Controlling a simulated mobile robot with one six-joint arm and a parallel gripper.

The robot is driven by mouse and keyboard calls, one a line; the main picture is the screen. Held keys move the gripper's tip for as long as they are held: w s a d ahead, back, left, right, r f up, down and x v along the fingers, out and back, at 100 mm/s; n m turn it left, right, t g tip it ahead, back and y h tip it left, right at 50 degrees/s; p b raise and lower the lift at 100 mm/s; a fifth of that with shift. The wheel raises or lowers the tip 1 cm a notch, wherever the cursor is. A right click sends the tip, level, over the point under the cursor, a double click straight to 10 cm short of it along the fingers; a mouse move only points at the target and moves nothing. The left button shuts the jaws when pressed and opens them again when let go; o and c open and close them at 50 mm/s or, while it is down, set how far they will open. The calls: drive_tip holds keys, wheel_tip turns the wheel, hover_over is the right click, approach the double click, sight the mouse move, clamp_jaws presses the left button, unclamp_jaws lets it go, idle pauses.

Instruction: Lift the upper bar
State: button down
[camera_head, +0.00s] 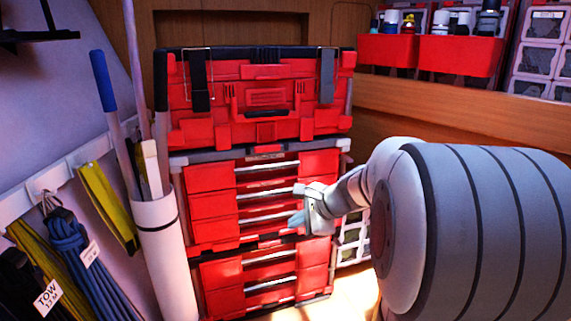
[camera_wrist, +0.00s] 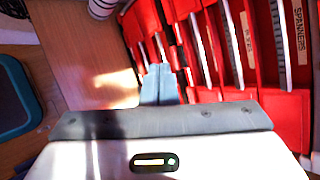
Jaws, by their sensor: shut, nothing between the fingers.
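A red tool chest (camera_head: 215,205) stands upright with stacked drawers, each crossed by a silver bar. The topmost silver bar (camera_head: 265,167) lies just under the chest's lidded top box; other bars run below it. My gripper (camera_head: 297,219) is in front of the chest's right half, lower than the topmost bar. Its fingers are shut and empty. In the wrist view my gripper (camera_wrist: 159,72) points at the chest, with silver bars (camera_wrist: 281,45) to the right of the fingertips. Whether the fingertips touch the chest cannot be told.
A white tube (camera_head: 164,250) with long poles stands left of the chest. A blue coiled line (camera_head: 75,250) and a yellow strap (camera_head: 105,205) hang on the left wall. Red bins (camera_head: 455,55) sit on a wooden ledge (camera_head: 450,110) at right. The wrist view shows wooden floor (camera_wrist: 75,55).

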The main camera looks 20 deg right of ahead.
drive_tip(key=w+d+r+m+t+h, duration=0.1)
drive_tip(key=w+d+m+t+h, duration=0.1)
drive_tip(key=d+m, duration=0.6)
drive_tip(key=w+d+m+t+h, duration=0.2)
drive_tip(key=w+d+m+t, duration=0.2)
drive_tip(key=d, duration=1.4)
drive_tip(key=w+m, duration=0.3)
drive_tip(key=m, duration=0.2)
drive_tip(key=shift+w+d+r+h, duration=0.2)
drive_tip(key=shift+d+r+h, duration=0.15)
drive_tip(key=shift+h, duration=0.05)
drive_tip(key=w+p, duration=0.4)
drive_tip(key=w, duration=0.5)
drive_tip(key=shift+w+r, duration=0.25)
drive_tip(key=shift+r, duration=0.05)
drive_tip(key=shift+r, duration=0.1)
